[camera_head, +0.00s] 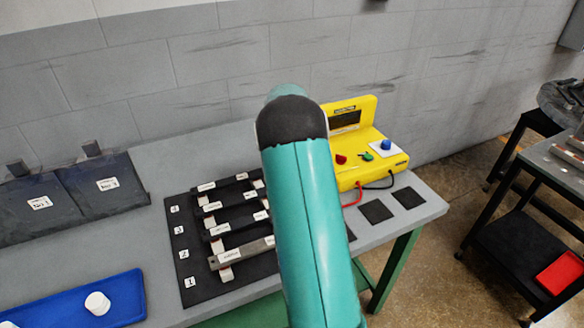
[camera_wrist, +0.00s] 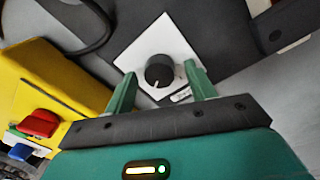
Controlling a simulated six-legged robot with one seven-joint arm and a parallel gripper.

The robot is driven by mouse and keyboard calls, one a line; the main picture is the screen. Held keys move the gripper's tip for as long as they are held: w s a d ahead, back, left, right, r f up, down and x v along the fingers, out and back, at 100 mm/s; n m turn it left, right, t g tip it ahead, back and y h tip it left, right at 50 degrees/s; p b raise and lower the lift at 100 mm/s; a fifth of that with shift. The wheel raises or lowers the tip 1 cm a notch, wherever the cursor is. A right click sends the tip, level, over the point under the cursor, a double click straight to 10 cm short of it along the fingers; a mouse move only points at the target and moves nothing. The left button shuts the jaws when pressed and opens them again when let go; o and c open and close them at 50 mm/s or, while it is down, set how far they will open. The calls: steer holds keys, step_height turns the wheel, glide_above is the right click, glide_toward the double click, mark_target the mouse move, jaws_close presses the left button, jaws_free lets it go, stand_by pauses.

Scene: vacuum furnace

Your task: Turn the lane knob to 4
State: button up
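The lane knob (camera_wrist: 160,72) is a round black knob with a white pointer line, set on a white plate (camera_wrist: 137,55) in the wrist view. Its pointer faces the lower edge of that picture, slightly left. A small label, too small to read, sits beside it. My gripper (camera_wrist: 161,70) has two green fingers spread apart, one on each side of the knob. I cannot tell whether either finger touches it. In the head view my teal arm hides the knob and gripper. The black lane board (camera_head: 190,262) there carries numbers 1 to 4 down its left side.
A yellow control box (camera_head: 375,152) with red, green and blue controls stands behind my arm; it also shows in the wrist view (camera_wrist: 50,75). A blue tray (camera_head: 125,290) holds white pieces. Dark labelled panels (camera_head: 80,200) lie left. A cart with a red tray (camera_head: 560,278) stands right.

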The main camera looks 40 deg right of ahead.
step_height(320, 180, up, 14)
steer(key=shift+w+a, duration=0.25)
steer(key=shift+a, duration=0.05)
stand_by(0.3)
steer(key=shift+f, duration=0.1)
